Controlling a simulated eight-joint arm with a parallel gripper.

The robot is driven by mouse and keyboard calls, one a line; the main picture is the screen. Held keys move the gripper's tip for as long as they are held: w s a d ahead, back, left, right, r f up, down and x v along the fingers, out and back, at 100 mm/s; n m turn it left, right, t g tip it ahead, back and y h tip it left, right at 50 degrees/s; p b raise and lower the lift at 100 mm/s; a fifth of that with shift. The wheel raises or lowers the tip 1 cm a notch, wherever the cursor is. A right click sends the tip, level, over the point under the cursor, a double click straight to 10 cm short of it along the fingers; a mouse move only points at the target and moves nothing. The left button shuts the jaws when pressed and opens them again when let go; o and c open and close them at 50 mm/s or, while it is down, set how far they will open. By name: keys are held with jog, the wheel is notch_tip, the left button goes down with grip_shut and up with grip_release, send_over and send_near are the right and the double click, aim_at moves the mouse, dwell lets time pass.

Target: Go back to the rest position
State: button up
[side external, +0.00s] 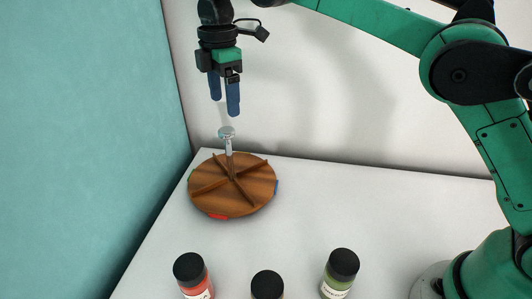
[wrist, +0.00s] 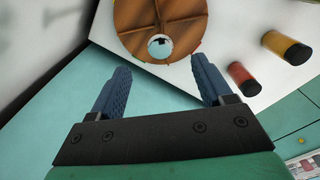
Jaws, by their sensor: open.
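My gripper (side external: 224,106) is open and empty, its blue fingers pointing down. The turntable has crossed wooden dividers and a metal post topped by the round shiny knob. In the wrist view the two fingers (wrist: 159,74) are spread wide, and the turntable (wrist: 190,20) with its knob (wrist: 160,47) shows beyond them. Red, blue and green marks sit on the turntable's rim. Its compartments look empty.
Three black-capped jars stand at the front of the white table (side external: 400,205): a red one (side external: 196,285), a middle one (side external: 267,286) and a green one (side external: 338,277). A teal wall (side external: 80,120) is on the left and a white wall (side external: 330,100) behind. The table's right middle is clear.

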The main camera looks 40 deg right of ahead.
jog(key=s+d+r+m+t, duration=0.2)
jog(key=s+d+m+t, duration=0.2)
jog(key=s+d+m, duration=0.4)
jog(key=s+d+f+m+t, duration=0.3)
jog(key=s+d+f+m, duration=0.2)
jog(key=s+f+m, duration=0.2)
jog(key=s+m, duration=0.1)
jog(key=m, duration=0.1)
jog(key=shift+s+d+f+m, duration=0.15)
jog(key=shift+s+f+m, duration=0.05)
jog(key=shift+s+m, duration=0.2)
